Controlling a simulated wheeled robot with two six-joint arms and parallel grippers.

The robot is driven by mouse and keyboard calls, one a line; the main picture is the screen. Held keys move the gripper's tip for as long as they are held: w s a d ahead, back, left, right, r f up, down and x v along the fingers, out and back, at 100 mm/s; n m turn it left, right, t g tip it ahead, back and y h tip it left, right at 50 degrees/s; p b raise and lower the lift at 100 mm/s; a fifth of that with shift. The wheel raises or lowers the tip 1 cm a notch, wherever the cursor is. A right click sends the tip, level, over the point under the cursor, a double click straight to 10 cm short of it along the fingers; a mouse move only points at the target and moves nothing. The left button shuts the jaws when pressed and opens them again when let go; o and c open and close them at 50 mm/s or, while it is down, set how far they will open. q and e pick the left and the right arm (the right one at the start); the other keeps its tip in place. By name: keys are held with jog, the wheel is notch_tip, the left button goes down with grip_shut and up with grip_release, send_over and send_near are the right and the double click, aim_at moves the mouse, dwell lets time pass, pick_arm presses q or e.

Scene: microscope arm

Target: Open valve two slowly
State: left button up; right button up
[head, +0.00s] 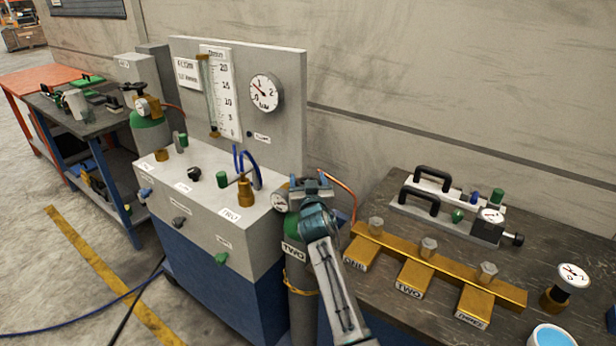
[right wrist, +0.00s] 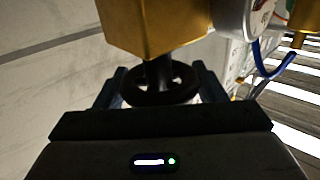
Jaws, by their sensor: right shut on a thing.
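The grey gas cylinder (head: 303,305) labelled TWO stands at the right end of the panel cabinet, with a green shoulder and a small gauge (head: 279,202) near its top. My right gripper (head: 310,185) is at the top of this cylinder and largely covers its valve in the head view. In the right wrist view, a dark handwheel (right wrist: 150,98) sits between the two fingers of my right gripper (right wrist: 160,85), under a brass valve body (right wrist: 160,28). The gripper is shut on the handwheel. How far the wheel is turned cannot be told. My left gripper is not in view.
The grey cabinet (head: 185,225) carries a back panel with a large gauge (head: 265,93) and a flow tube. A brass manifold (head: 440,266) with labelled blocks lies on the dark bench at right. Another green-shouldered cylinder (head: 150,137) stands at left. An orange hose (head: 343,190) passes close behind my right gripper.

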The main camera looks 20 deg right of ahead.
jog(key=o, duration=1)
jog(key=s+a+b, duration=0.1)
jog(key=s+a, duration=0.1)
jog(key=s, duration=0.8)
jog(key=shift+s+b, duration=0.3)
